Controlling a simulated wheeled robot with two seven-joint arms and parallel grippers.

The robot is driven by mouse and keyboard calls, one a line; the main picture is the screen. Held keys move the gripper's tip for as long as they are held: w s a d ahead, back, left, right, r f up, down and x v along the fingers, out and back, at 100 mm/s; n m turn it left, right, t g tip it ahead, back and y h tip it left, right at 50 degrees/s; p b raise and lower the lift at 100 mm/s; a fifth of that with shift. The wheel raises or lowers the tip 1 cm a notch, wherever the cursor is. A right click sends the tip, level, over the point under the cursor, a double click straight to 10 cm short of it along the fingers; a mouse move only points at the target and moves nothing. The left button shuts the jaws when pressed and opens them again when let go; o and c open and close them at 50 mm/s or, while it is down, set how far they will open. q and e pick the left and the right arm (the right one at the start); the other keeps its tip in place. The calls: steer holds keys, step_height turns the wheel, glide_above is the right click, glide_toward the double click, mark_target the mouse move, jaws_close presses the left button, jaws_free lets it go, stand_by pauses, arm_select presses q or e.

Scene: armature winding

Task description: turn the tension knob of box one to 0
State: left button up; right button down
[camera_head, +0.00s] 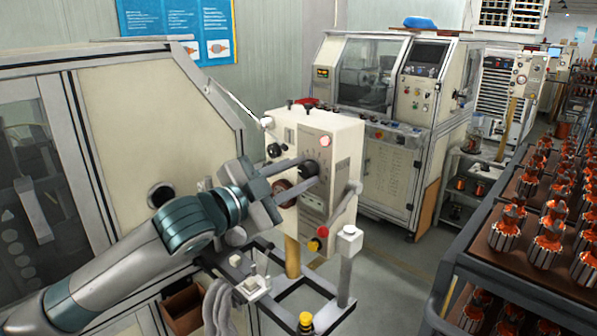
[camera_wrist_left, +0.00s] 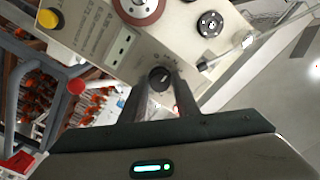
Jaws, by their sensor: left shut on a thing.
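A cream tension box (camera_head: 338,150) stands on a post in the middle of the head view, its panel facing my left arm. Its black tension knob (camera_head: 311,168) sits on a dial with printed marks. My left gripper (camera_head: 309,172) reaches it from the left, one finger on each side. In the left wrist view the knob (camera_wrist_left: 160,76) shows between the fingertips of the left gripper (camera_wrist_left: 160,88), shut on it. A pale pointer line shows on the knob, but the dial numbers are too small to read. My right gripper is not in view.
Red (camera_head: 322,231) and yellow (camera_head: 313,246) buttons are lower on the box. A winding machine (camera_head: 385,120) stands behind. A rack of orange-wound armatures (camera_head: 550,225) is at the right, with open floor between.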

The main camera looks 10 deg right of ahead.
arm_select(q)
steer(key=n+p, duration=0.1)
steer(key=n, duration=0.3)
steer(key=shift+n, duration=0.3)
steer(key=n+p, duration=0.2)
steer(key=n, duration=0.2)
steer(key=shift+n, duration=0.3)
steer(key=o, duration=1)
steer(key=shift+o, duration=0.2)
